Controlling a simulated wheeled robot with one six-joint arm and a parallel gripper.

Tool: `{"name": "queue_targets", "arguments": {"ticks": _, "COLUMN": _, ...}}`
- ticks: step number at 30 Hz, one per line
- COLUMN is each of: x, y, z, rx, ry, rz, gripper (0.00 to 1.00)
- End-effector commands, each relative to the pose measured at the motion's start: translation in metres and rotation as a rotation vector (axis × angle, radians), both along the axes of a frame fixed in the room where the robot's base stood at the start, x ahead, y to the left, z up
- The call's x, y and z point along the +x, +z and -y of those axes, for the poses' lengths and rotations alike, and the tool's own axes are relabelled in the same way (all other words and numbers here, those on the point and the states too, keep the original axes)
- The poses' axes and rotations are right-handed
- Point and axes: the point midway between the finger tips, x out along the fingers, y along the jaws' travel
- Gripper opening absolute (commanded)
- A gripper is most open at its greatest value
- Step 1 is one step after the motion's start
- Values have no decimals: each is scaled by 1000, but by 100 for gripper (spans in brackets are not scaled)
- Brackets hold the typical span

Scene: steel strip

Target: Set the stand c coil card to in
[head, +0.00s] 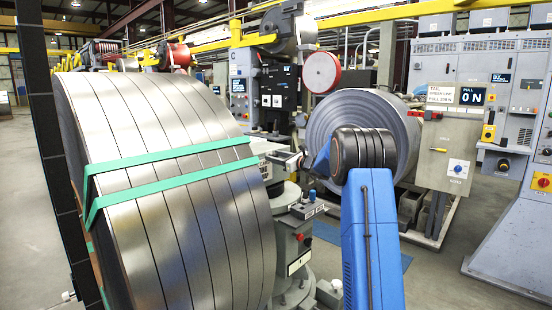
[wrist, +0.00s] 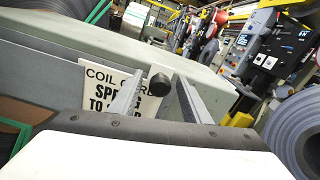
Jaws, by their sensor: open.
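In the wrist view a white coil card (wrist: 98,84) with black lettering, partly readable as "COIL CARD", is on a grey-green housing (wrist: 130,42). A round black knob (wrist: 159,84) is at the card's right edge, between my two fingers in the picture. My gripper (wrist: 157,77) is open, its fingers pointing at the card and knob; I cannot tell whether they touch. The left finger covers part of the card. In the head view my gripper (head: 292,162) is beside the big steel strip coil, above a grey stand (head: 296,238). The knob cannot be made out there.
The big coil (head: 170,190), tied with green straps, fills the left. Another coil (head: 350,125) stands behind my arm. A grey panel (head: 452,150) with a blue knob is to the right, with control cabinets (head: 470,75) behind. Open floor lies at the lower right.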

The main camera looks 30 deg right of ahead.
Motion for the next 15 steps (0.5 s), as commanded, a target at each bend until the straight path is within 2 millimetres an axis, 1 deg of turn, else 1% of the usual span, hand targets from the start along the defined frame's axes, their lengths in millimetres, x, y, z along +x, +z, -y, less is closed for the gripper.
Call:
{"name": "queue_targets", "arguments": {"ticks": 5, "x": 0, "y": 0, "z": 0, "rx": 0, "ry": 0, "rz": 0, "gripper": 43}}
{"name": "queue_targets", "arguments": {"ticks": 6, "x": 0, "y": 0, "z": 0, "rx": 0, "ry": 0, "rz": 0, "gripper": 34}}
{"name": "queue_targets", "arguments": {"ticks": 8, "x": 0, "y": 0, "z": 0, "rx": 0, "ry": 0, "rz": 0, "gripper": 19}}
{"name": "queue_targets", "arguments": {"ticks": 9, "x": 0, "y": 0, "z": 0, "rx": 0, "ry": 0, "rz": 0, "gripper": 10}}
{"name": "queue_targets", "arguments": {"ticks": 10, "x": 0, "y": 0, "z": 0, "rx": 0, "ry": 0, "rz": 0, "gripper": 3}}
{"name": "queue_targets", "arguments": {"ticks": 11, "x": 0, "y": 0, "z": 0, "rx": 0, "ry": 0, "rz": 0, "gripper": 0}}
{"name": "queue_targets", "arguments": {"ticks": 15, "x": -1, "y": 0, "z": -1, "rx": 0, "ry": 0, "rz": 0, "gripper": 0}}
